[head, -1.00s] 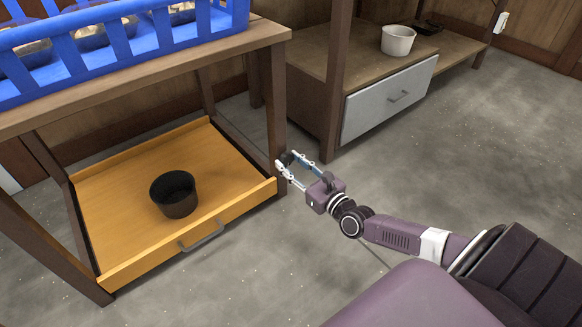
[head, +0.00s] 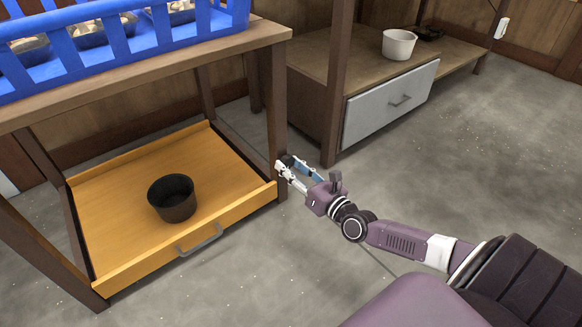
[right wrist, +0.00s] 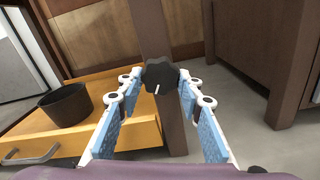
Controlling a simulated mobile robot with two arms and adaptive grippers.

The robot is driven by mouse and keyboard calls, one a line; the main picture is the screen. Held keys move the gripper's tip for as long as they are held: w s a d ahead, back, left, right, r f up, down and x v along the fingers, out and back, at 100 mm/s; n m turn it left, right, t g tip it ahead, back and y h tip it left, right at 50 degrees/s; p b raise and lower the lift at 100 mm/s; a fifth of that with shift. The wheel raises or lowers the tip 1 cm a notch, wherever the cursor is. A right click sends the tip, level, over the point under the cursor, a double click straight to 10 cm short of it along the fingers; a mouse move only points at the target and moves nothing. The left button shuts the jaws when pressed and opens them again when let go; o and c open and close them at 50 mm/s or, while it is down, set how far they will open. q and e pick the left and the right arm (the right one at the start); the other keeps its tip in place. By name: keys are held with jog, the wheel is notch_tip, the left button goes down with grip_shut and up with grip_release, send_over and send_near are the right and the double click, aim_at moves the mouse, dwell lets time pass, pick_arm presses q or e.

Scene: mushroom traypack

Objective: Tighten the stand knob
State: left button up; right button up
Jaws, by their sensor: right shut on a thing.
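The stand knob (right wrist: 160,75) is black and lobed, with a white mark pointing down in the right wrist view. It sits on the front of the stand's brown wooden post (right wrist: 172,125). In the head view the knob (head: 287,160) is small and partly covered by fingers. My right gripper (head: 291,165) is at the post, shut on the knob, with one finger on each side. The blue-padded fingers of my right gripper (right wrist: 159,80) also show in the wrist view. My left gripper is out of view.
The stand has a pulled-out orange drawer (head: 110,190) holding a black pot (head: 172,200). A blue crate (head: 120,55) with filled trays sits on top. Behind stands a cabinet with a grey drawer (head: 385,105) and a white pot (head: 398,44). The grey floor around my right arm is clear.

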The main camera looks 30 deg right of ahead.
jog(key=o, duration=1.2)
jog(key=shift+c, duration=0.2)
jog(key=shift+s, duration=0.1)
jog(key=s, duration=1.1)
jog(key=shift+s+d, duration=0.4)
jog(key=shift+d, duration=0.05)
